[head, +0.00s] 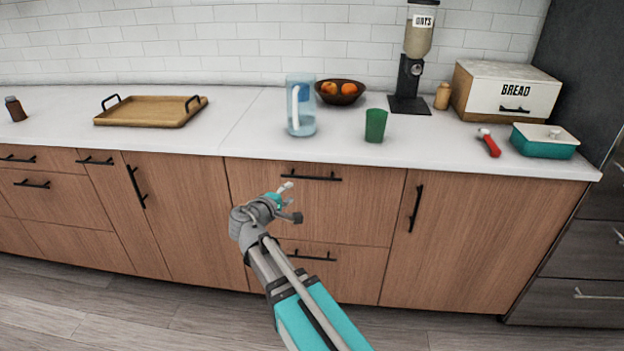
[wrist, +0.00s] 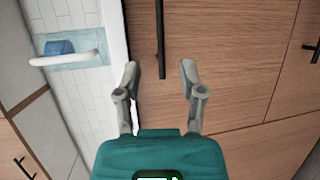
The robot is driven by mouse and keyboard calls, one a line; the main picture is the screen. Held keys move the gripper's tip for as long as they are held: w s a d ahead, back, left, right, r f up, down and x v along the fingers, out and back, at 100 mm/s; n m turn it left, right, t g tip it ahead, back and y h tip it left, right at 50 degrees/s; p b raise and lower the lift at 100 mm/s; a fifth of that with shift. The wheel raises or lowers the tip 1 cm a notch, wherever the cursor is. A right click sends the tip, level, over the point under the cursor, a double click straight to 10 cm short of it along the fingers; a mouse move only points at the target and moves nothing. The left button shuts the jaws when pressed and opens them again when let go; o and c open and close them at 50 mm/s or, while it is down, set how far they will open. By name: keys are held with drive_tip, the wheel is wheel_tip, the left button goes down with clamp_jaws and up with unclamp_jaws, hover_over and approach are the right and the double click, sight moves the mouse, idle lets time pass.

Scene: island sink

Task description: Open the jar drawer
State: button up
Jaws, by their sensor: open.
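A wide wooden top drawer (head: 350,210) with a black bar handle (head: 311,177) is shut under the counter. No label shows which drawer is the jar drawer. My gripper (head: 290,203) is in front of this drawer, a little below and left of the handle's middle in the head view. In the wrist view, my gripper (wrist: 159,72) is open and empty, with its two fingers apart. The handle (wrist: 161,38) shows there as a vertical bar lying between the lines of the fingers, its end near fingertip level. I cannot tell whether the fingers touch anything.
A lower drawer (head: 345,275) sits below, partly behind my arm. Cabinet doors with upright handles stand to the left (head: 175,215) and right (head: 480,235). On the counter (head: 240,140) above stand a blue pitcher (head: 301,122) and a green cup (head: 375,126).

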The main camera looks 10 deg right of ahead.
sight(312, 177)
drive_tip(key=b+x, duration=0.2)
drive_tip(key=x, duration=1.1)
drive_tip(key=shift+w+d, duration=0.15)
clamp_jaws()
drive_tip(key=shift+d, duration=0.2)
drive_tip(key=shift+a, duration=0.15)
